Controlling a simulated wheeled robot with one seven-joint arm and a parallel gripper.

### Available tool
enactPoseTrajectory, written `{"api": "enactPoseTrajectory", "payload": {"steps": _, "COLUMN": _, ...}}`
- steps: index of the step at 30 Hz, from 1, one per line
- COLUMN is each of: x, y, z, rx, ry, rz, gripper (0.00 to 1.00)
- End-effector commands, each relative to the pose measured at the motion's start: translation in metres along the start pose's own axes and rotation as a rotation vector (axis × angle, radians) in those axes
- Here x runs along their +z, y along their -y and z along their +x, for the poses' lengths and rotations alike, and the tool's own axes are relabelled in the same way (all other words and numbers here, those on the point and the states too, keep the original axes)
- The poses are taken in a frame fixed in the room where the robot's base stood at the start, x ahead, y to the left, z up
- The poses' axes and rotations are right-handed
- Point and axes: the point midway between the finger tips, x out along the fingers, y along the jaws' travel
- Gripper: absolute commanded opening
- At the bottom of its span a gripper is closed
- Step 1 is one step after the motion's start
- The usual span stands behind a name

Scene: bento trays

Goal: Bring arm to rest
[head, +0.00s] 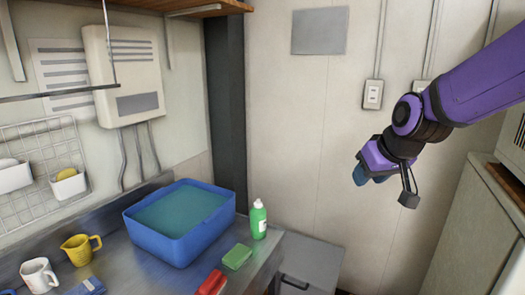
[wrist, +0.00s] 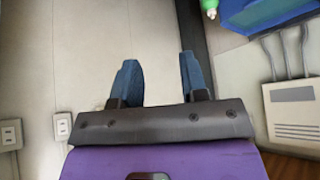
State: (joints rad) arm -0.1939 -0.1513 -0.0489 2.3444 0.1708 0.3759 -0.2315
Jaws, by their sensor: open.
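My gripper (head: 371,176) is raised at the right of the head view, in front of the pale wall and clear of the counter. In the wrist view its two blue fingers stand apart with an empty gap between them (wrist: 157,85). It is open and holds nothing. My purple arm comes in from the upper right of the head view.
A metal counter (head: 140,272) holds a blue tub (head: 165,246) of liquid, a green bottle (head: 258,220), a green sponge (head: 237,257), a red item (head: 211,283), a yellow jug (head: 78,250) and a white mug (head: 38,274). A cabinet (head: 440,235) stands at right.

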Motion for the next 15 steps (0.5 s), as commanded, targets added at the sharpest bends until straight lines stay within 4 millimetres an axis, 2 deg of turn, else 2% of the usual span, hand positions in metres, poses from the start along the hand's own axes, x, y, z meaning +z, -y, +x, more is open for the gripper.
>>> {"api": "enactPoseTrajectory", "payload": {"steps": 1, "x": 0.008, "y": -0.003, "z": -0.019, "rx": 0.004, "ry": 0.000, "rz": 0.013, "gripper": 0.40}}
{"api": "enactPoseTrajectory", "payload": {"steps": 6, "x": 0.041, "y": -0.009, "z": -0.068, "rx": 0.020, "ry": 0.026, "rz": 0.054, "gripper": 0.40}}
{"api": "enactPoseTrajectory", "payload": {"steps": 15, "x": 0.112, "y": -0.015, "z": -0.139, "rx": 0.078, "ry": 0.076, "rz": 0.137, "gripper": 0.40}}
